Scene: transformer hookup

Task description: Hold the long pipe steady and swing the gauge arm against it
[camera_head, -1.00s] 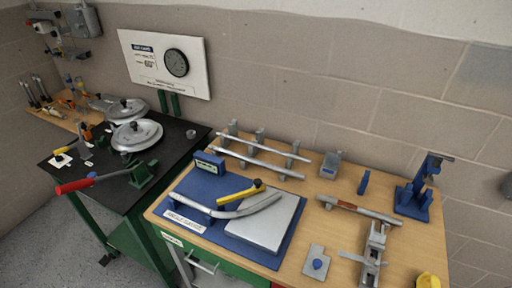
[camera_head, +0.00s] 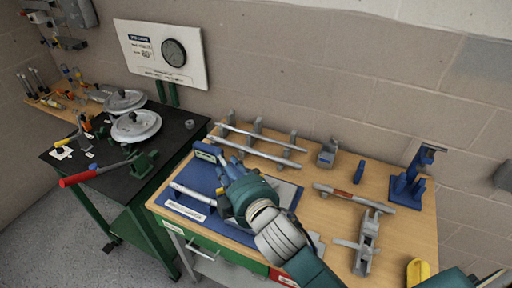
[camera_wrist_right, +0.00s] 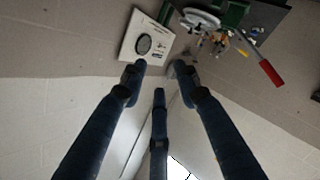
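A blue gauge board (camera_head: 165,208) lies on the wooden bench. The bent grey pipe on it shows only its left end (camera_head: 193,194). My right gripper (camera_head: 226,170) is over the board and hides most of the pipe and gauge arm. A small yellow bit of the gauge arm (camera_head: 220,191) shows beside the hand. In the right wrist view, the three fingers (camera_wrist_right: 158,78) are spread apart with nothing between them. Contact with the pipe cannot be told.
Straight pipes (camera_head: 262,142) rest on a rack at the back. Another pipe (camera_head: 352,196) lies to the right, above a grey clamp (camera_head: 366,243). A blue stand (camera_head: 408,186) is at the right, a yellow object (camera_head: 417,272) at the front right. A dark bench (camera_head: 100,170) stands left.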

